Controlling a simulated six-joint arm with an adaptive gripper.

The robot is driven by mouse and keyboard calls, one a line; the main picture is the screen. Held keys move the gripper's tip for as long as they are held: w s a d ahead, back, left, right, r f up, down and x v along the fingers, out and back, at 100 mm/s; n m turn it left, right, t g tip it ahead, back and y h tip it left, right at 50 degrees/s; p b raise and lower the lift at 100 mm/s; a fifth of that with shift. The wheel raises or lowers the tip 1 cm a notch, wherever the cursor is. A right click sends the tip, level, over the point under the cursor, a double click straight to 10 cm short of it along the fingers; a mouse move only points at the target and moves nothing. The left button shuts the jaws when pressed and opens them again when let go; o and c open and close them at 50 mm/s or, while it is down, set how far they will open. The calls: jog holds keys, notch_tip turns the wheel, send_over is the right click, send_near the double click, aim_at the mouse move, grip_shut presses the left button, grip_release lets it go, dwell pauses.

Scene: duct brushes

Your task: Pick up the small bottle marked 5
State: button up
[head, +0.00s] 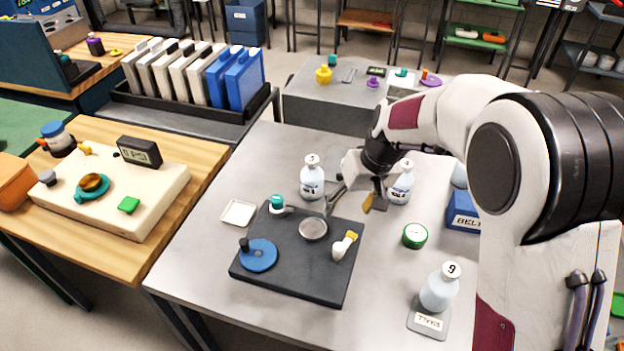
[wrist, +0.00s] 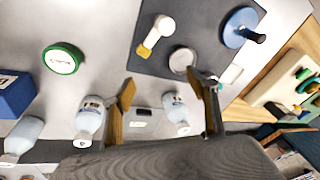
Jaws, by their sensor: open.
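Several small pale-blue bottles with white caps stand on the grey table. One bottle (head: 312,180) is left of my gripper (head: 349,204); its cap mark looks like a 3 or 5. Another bottle (head: 401,187) is just right of it, its mark unclear. A third bottle (head: 439,289) stands front right on a labelled plate, its cap reading 6 or 9. A fourth bottle (head: 460,175) is mostly hidden by my arm. In the wrist view, my open, empty gripper (wrist: 160,85) shows one bottle (wrist: 176,113) near the right finger and another (wrist: 90,116) left of the left finger.
A dark board (head: 290,278) with a blue disc, a round grey dish and a white-and-yellow piece lies in front of my gripper. Bare table lies between board and tin.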

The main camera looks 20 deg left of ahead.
aim_at(314, 163)
jog(key=w+a+f, duration=0.1)
jog(key=w+a, duration=0.1)
jog(key=a, duration=0.1)
jog(key=w+a+f+n, duration=0.1)
jog(key=w+a+f, duration=0.1)
jog(key=w+a, duration=0.1)
jog(key=w+a+f+n+y, duration=0.1)
jog(key=w+a+f, duration=0.1)
jog(key=shift+w+a+t, duration=0.25)
jog(key=shift+a+t, duration=0.15)
jog(key=shift+n+t+y, duration=0.7)
jog(key=shift+n+t, duration=0.1)
jog(key=shift+n, duration=0.1)
jog(key=w+a+r, duration=0.2)
jog(key=w, duration=0.1)
jog(key=w+a+r, duration=0.1)
jog(key=w, duration=0.1)
jog(key=shift+w+r, duration=0.1)
jog(key=shift+r, duration=0.2)
jog(key=shift+w+a+r, duration=0.15)
jog(key=shift+w+r, duration=0.05)
jog(key=shift+w, duration=0.05)
jog(key=shift+w+n, duration=0.1)
jog(key=shift+n, duration=0.4)
jog(key=shift+x, duration=1.3)
jog(key=shift+f, duration=0.1)
jog(key=shift+x, duration=2.5)
jog(key=shift+w, duration=0.15)
